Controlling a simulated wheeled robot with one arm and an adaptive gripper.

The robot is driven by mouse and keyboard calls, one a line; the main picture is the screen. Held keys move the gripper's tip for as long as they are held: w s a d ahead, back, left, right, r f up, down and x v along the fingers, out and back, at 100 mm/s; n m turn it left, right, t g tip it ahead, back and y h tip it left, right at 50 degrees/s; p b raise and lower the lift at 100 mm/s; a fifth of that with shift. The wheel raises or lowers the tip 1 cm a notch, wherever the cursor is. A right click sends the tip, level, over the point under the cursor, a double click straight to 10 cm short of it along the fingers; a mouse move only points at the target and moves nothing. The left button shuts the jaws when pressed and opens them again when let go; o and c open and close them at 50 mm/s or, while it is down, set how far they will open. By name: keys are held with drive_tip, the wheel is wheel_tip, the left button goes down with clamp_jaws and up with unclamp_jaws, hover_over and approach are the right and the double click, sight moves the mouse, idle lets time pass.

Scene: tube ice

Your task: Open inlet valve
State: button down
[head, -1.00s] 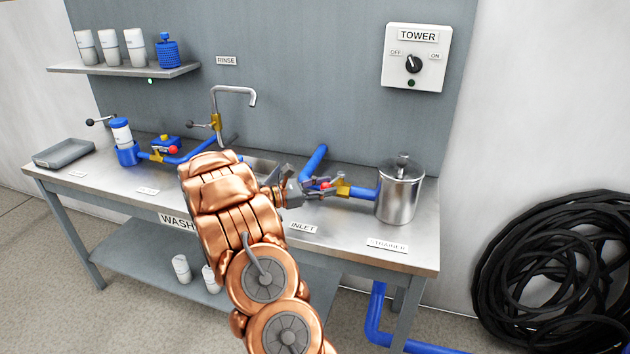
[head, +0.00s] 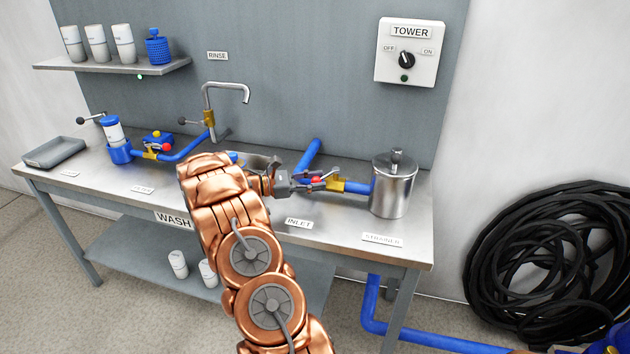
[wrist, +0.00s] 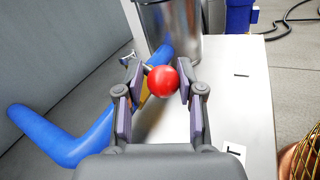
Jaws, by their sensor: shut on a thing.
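The inlet valve is a brass body (head: 337,184) on the blue pipe, behind the INLET label (head: 299,223) and left of the steel strainer (head: 393,188). Its lever ends in a red ball knob (wrist: 163,81), which also shows small in the head view (head: 316,180). My gripper (head: 322,181) is at the valve, shut on the red knob, with one finger on each side of it in the wrist view. The fingers and knob hide most of the lever and part of the brass body.
The blue inlet pipe (wrist: 62,140) bends up close to my gripper's left. The strainer stands just beyond the valve. The bench front (head: 345,235) is clear.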

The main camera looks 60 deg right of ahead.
drive_tip(key=shift+s+f, duration=0.1)
drive_tip(key=shift+s, duration=0.15)
drive_tip(key=c, duration=0.9)
unclamp_jaws()
drive_tip(key=shift+o, duration=0.4)
drive_tip(key=shift+w, duration=0.1)
drive_tip(key=shift+w, duration=0.1)
drive_tip(key=shift+w+a, duration=0.3)
drive_tip(key=shift+w, duration=0.2)
drive_tip(key=v, duration=1)
drive_tip(key=shift+w+a, duration=0.25)
drive_tip(key=shift+a, duration=0.05)
drive_tip(key=shift+c, duration=0.4)
